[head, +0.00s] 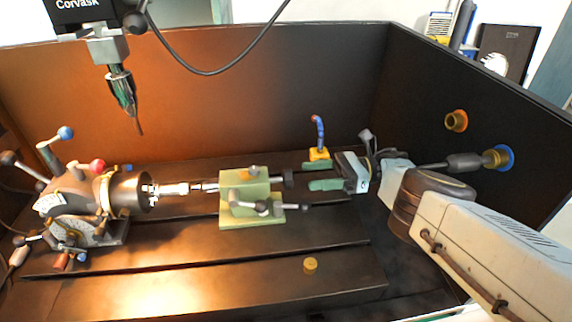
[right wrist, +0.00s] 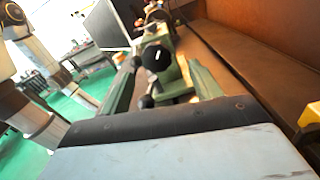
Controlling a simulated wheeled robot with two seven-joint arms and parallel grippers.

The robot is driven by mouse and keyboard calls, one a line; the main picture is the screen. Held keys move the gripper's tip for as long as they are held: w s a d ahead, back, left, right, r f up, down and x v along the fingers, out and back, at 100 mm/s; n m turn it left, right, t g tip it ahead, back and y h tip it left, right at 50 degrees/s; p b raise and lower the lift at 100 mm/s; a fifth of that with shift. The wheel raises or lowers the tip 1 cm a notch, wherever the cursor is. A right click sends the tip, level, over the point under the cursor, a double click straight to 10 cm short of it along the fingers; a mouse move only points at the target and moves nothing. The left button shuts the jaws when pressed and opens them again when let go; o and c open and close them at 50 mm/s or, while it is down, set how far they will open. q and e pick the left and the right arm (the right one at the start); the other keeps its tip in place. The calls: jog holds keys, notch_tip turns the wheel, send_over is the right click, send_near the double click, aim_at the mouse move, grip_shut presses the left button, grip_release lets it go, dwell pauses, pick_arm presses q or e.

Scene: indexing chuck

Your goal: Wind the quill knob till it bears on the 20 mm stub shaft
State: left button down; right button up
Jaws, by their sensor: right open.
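The green tailstock (head: 248,206) stands mid-table, with its dark quill knob (head: 284,178) on its right side. The knob's round face (right wrist: 156,57) also shows in the right wrist view, ahead and between the fingers. The silver stub shaft (head: 170,190) sticks out of the dark chuck (head: 128,191) toward the tailstock's thin quill tip (head: 207,186). Whether the tip touches the shaft is too small to tell. My right gripper (head: 306,176) is open, its green fingers pointing left at the knob, just right of it and seemingly apart from it. My left gripper is not in view.
A blue hose on a yellow base (head: 319,154) stands just behind my right fingers. Lever handles (head: 264,208) jut from the tailstock's front. A drill-like spindle (head: 122,90) hangs at upper left. A small brass piece (head: 310,265) lies on the front table, otherwise clear.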

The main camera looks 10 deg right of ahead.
aim_at(289, 179)
jog(key=a, duration=0.4)
jog(key=a+p, duration=0.1)
jog(key=a, duration=0.1)
jog(key=shift+s+a, duration=0.3)
jog(key=shift+a, duration=0.1)
jog(key=c, duration=1)
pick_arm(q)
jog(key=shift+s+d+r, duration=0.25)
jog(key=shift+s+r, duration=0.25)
pick_arm(e)
jog(key=shift+o, duration=0.2)
